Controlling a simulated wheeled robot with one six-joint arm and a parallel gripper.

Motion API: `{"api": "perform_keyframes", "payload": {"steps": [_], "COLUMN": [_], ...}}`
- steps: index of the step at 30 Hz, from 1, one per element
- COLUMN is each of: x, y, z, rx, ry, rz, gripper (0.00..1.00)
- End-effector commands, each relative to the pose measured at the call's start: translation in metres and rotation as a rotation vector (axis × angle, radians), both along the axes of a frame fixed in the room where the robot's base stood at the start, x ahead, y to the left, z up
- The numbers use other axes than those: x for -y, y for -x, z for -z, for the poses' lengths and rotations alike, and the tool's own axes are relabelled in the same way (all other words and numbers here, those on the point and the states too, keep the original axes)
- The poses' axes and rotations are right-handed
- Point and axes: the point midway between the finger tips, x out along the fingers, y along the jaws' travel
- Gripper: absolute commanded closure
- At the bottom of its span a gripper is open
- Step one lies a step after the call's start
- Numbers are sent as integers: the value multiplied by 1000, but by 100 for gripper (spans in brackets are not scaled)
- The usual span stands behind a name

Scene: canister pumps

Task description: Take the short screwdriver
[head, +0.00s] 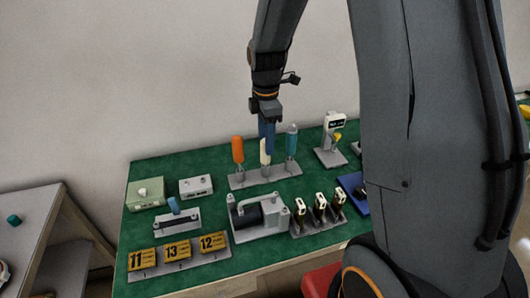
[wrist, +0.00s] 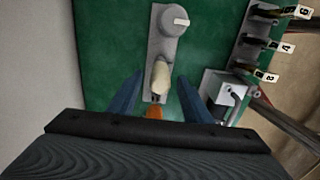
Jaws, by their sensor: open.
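A grey rack (head: 239,183) near the back of the green table holds three upright screwdrivers: an orange-handled one (head: 238,149), a cream-handled one (head: 265,158) in the middle and a teal-handled one (head: 291,142). The pictures do not clearly show which is the short one. My gripper (head: 267,146) points down over the middle of the rack, partly covering the cream handle. In the wrist view, my gripper's blue fingers (wrist: 160,78) are apart, and the cream handle (wrist: 160,74) shows between them without visible grip. The orange handle (wrist: 155,112) is partly hidden by the gripper body.
A grey pump (head: 258,217) stands in front of the rack. Several small labelled items stand to its right. A white meter on a stand (head: 332,135) is right of the rack. A grey box (head: 196,186) is at left; yellow numbered blocks (head: 177,250) lie at the front.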

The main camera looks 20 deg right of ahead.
Motion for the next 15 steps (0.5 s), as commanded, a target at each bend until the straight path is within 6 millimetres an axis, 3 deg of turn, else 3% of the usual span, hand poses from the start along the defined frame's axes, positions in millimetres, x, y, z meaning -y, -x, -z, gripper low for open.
{"api": "perform_keyframes", "payload": {"steps": [15], "x": [-3], "y": [1], "z": [50], "rx": [-1], "ry": [0], "rz": [-3], "gripper": [55]}}
